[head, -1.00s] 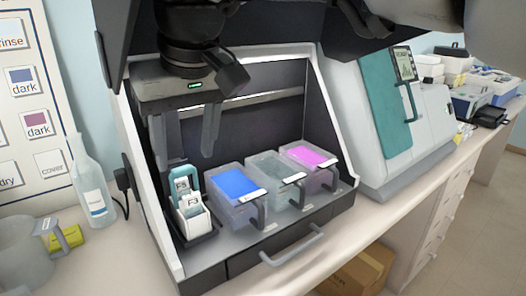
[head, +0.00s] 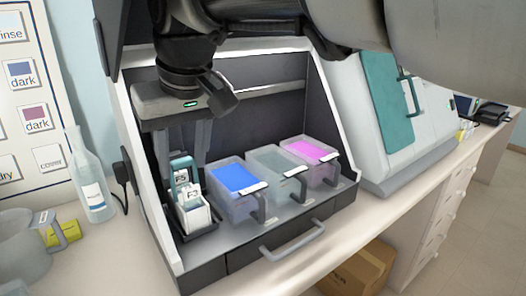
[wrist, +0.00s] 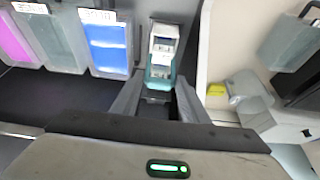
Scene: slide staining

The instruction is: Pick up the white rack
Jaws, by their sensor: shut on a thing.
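The white rack (head: 194,214) holds labelled slides and stands in a dark tray at the left end of the staining bench. A teal upright part (head: 182,172) rises behind it; I cannot tell whether it belongs to the rack. My gripper (head: 184,160) reaches down from behind, one finger on each side of the teal part, and is shut on it. In the wrist view the rack (wrist: 163,47) lies just beyond the two fingertips (wrist: 158,92). The exact contact is hidden.
Blue (head: 236,180), clear (head: 277,172) and magenta (head: 310,152) staining tubs stand right of the rack. The hood's side wall (head: 150,200) is close on the left. A bottle (head: 92,190) and a grey mug (head: 20,240) stand outside it.

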